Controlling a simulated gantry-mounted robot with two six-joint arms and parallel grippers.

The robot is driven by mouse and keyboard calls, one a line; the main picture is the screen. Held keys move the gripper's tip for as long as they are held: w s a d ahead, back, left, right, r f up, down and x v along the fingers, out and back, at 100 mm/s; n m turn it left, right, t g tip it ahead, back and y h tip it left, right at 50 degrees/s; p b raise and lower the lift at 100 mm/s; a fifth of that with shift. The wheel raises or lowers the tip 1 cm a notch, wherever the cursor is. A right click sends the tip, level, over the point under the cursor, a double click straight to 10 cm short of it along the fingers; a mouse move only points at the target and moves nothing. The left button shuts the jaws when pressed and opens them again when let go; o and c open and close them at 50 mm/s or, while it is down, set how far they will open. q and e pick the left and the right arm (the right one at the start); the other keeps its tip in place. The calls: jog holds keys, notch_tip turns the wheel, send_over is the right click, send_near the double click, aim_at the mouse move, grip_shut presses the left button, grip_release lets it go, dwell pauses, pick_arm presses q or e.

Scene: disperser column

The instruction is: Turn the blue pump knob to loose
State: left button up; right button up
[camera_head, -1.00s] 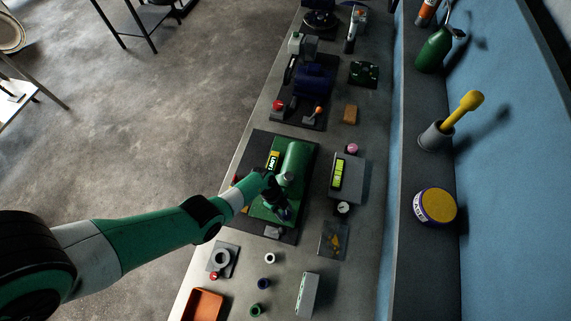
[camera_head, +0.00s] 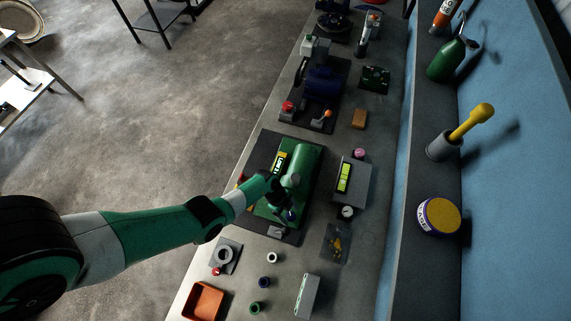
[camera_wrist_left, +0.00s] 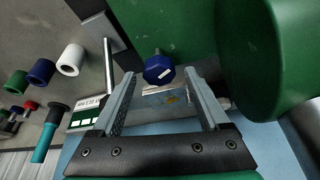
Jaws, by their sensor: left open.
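The blue knob (camera_wrist_left: 158,69) is a small faceted knob with a white mark, set against green machine housing in the left wrist view. In the head view a dark blue spot that looks like it (camera_head: 291,214) shows at the lower end of the green pump (camera_head: 302,163), partly hidden by my gripper. My left gripper (camera_wrist_left: 160,88) is open, its two fingers on either side of the knob's line. The knob appears just beyond the fingertips, between them; contact is not visible. In the head view my left gripper (camera_head: 281,198) is over the green pump. My right gripper is not in view.
A grey box with a lit green display (camera_head: 350,181) stands right of the pump. A blue motor unit (camera_head: 322,86) is farther along. A raised ledge (camera_head: 408,158) borders the bench.

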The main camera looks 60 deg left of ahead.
pick_arm(q)
jog(key=shift+a+r, duration=0.25)
jog(key=shift+r, duration=0.25)
jog(key=v, duration=1)
jog(key=shift+s+r, duration=0.15)
jog(key=shift+s, duration=0.05)
jog(key=shift+d, duration=0.1)
